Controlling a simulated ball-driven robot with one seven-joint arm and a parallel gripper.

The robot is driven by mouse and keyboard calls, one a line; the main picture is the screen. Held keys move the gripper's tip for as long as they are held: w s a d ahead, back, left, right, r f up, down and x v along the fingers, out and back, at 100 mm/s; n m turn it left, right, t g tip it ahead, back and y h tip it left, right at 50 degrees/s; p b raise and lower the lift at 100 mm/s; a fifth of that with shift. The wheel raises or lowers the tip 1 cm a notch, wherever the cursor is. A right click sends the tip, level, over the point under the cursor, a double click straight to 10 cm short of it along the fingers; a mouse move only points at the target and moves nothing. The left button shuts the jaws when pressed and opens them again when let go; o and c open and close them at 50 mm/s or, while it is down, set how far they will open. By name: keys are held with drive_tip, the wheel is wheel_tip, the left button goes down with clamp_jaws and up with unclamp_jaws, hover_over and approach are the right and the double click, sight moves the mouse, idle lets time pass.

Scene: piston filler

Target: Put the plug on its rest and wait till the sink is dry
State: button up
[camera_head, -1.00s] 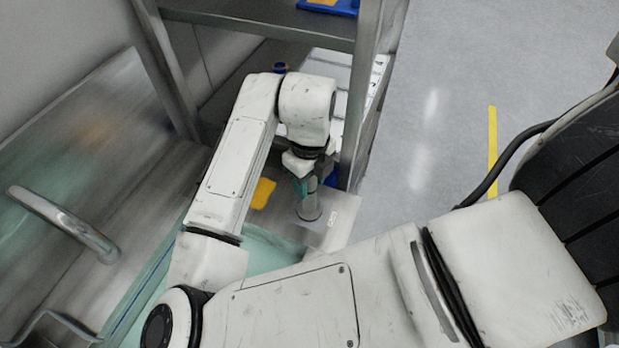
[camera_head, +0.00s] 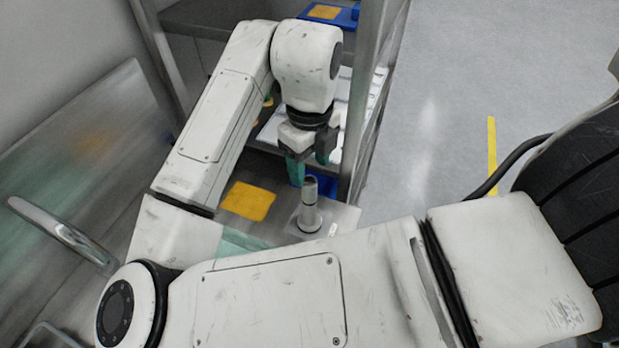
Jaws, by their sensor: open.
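The plug (camera_head: 310,203) is a grey metal cylinder with a dark band near its top. It stands upright on a pale plate (camera_head: 345,217) beside the sink. My gripper (camera_head: 308,170) is open, with teal fingertips, just above and behind the plug and apart from it. The sink (camera_head: 235,242) shows only as a teal strip, mostly hidden behind my arm, so I cannot tell whether water stands in it. The foot of the plug shows on the plate.
A yellow cloth (camera_head: 248,201) lies left of the plug. A metal rack post (camera_head: 362,110) stands close right of my gripper. A blue tray (camera_head: 328,14) is on the upper shelf. Open floor lies at the right.

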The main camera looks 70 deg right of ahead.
drive_tip(key=shift+r, duration=1.4)
